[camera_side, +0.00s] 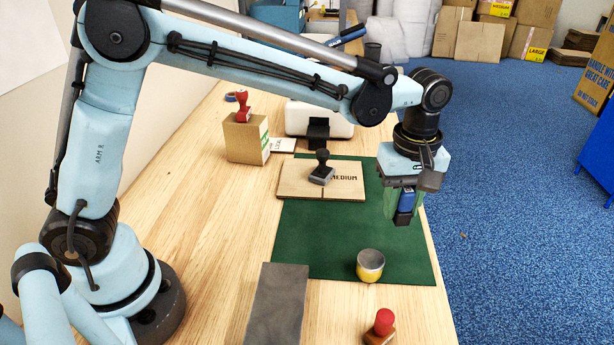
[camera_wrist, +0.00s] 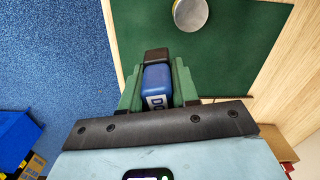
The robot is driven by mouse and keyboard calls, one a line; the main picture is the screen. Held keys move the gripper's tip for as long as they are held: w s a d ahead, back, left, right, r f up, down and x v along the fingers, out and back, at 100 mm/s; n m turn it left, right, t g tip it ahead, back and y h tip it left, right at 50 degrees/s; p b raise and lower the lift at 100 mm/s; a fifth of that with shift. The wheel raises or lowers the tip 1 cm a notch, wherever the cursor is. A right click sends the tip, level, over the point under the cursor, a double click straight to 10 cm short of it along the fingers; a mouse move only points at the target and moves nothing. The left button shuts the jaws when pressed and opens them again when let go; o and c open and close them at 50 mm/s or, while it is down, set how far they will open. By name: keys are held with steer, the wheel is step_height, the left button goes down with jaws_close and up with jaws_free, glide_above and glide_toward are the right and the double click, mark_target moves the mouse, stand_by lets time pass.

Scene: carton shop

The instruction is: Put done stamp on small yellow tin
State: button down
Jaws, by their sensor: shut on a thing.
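My gripper (camera_side: 404,205) is shut on a blue stamp, the done stamp (camera_side: 406,201), and holds it in the air above the right edge of the green mat. The small yellow tin (camera_side: 370,268) stands upright on the mat's near part, with a grey lid. The tin's round lid (camera_wrist: 190,14) shows at the top edge of the wrist view, apart from the stamp.
The green mat (camera_side: 325,240) has bare room around the tin. A black stamp (camera_side: 321,170) stands on a flat MEDIUM carton (camera_side: 347,187). A red-handled stamp (camera_side: 383,325) and a grey slab (camera_side: 277,305) lie nearby. Another red stamp (camera_side: 243,108) tops a small box (camera_side: 245,139).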

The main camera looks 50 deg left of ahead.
steer(key=s+d+r+n, duration=0.1)
steer(key=s+d+r, duration=0.2)
steer(key=s, duration=0.5)
steer(key=s+d+r+n, duration=0.1)
steer(key=s+d+r, duration=0.2)
steer(key=s, duration=0.5)
glide_above(372, 259)
step_height(372, 259, down, 7)
steer(key=shift+f, duration=2.15)
steer(key=shift+f, duration=0.1)
steer(key=c, duration=0.8)
jaws_free()
steer(key=shift+c, duration=0.2)
